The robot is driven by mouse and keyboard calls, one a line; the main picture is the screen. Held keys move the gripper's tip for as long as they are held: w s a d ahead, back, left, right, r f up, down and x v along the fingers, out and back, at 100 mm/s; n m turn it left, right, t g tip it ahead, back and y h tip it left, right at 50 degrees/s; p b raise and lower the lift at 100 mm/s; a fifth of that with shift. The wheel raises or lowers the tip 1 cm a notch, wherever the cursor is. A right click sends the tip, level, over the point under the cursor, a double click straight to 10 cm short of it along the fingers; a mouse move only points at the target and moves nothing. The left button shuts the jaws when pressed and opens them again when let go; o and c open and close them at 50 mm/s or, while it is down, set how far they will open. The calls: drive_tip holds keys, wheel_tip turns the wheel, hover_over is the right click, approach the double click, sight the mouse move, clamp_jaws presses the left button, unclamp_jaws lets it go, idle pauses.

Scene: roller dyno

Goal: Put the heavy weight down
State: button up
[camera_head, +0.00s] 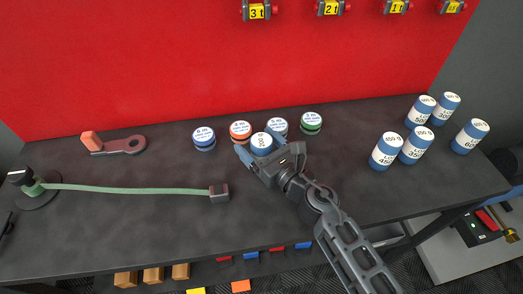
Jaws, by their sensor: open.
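A white-and-blue cylinder (262,142) with a white label on top is at my gripper (265,154), over the middle of the dark bench (120,231). It looks like one of the weights; its label is too small to read surely. My gripper is open, with its fingers at the cylinder's near side. The cylinder's lower part is hidden by my gripper, so I cannot tell whether it stands on the bench. Several other white-and-blue weights, such as this one (386,151), stand at the right.
A blue can (204,139), a red can (240,132), a grey-blue can (277,126) and a green can (311,123) are close by. A wrench-like tool (117,146) and a green strap (125,189) lie left. Bare bench lies in front at left.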

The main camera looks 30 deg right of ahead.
sight(257, 136)
drive_tip(key=shift+w, duration=0.2)
drive_tip(key=c, duration=1.3)
drive_tip(key=shift+r+p, duration=0.6)
drive_tip(key=shift+r, duration=0.2)
wheel_tip(257, 136, up, 3)
drive_tip(key=shift+a+f+p, duration=0.1)
drive_tip(key=shift+f+p, duration=0.05)
drive_tip(key=shift+p, duration=0.9)
drive_tip(key=s+d+r+p, duration=0.1)
drive_tip(key=s+d+r, duration=0.5)
drive_tip(key=d, duration=0.4)
drive_tip(key=shift+r, duration=0.25)
